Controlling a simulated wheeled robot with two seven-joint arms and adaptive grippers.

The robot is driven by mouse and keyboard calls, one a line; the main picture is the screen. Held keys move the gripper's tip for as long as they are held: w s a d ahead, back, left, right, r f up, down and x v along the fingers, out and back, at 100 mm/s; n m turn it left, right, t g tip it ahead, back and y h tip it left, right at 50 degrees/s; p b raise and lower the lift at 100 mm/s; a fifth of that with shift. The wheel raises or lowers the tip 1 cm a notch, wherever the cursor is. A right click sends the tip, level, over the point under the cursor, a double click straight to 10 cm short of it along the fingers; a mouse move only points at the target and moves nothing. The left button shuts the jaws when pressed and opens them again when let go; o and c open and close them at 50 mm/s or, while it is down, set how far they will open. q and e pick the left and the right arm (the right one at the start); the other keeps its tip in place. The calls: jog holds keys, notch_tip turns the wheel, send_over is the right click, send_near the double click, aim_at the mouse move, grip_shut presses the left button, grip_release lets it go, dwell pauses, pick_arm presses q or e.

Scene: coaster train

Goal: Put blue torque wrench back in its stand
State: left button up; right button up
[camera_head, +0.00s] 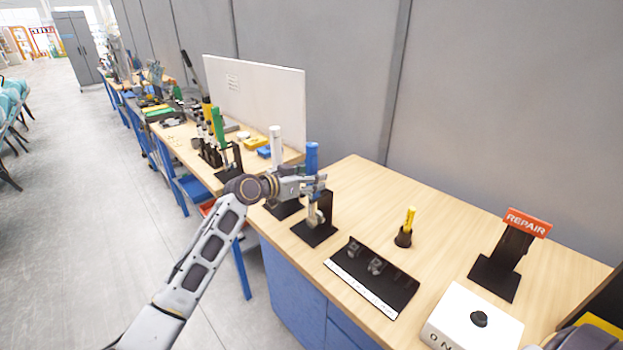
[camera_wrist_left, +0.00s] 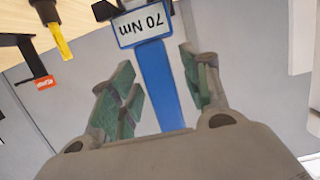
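The blue torque wrench (camera_head: 312,157) stands upright at a black stand (camera_head: 327,207) on the near workbench. Its blue handle (camera_wrist_left: 160,84) and a "70 Nm" label (camera_wrist_left: 146,24) show in the left wrist view. My left gripper (camera_head: 318,184) is at the wrench, below the top of the blue handle. In the left wrist view its green-padded fingers (camera_wrist_left: 163,88) are apart, one on each side of the handle, with a gap visible on the right side. Whether the wrench is fully seated in the stand is hard to tell.
A white-handled tool (camera_head: 275,145) stands in the neighbouring stand to the left. To the right are a black tray (camera_head: 392,291), a yellow-handled tool (camera_head: 409,219), a REPAIR sign (camera_head: 528,222) and a white button box (camera_head: 458,325). Bare bench top lies between them.

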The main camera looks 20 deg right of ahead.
pick_arm(q)
jog(key=shift+f, duration=0.1)
jog(key=shift+f, duration=0.2)
jog(key=v, duration=1.2)
jog(key=shift+r, duration=0.15)
jog(key=shift+w, duration=0.1)
dwell(0.6)
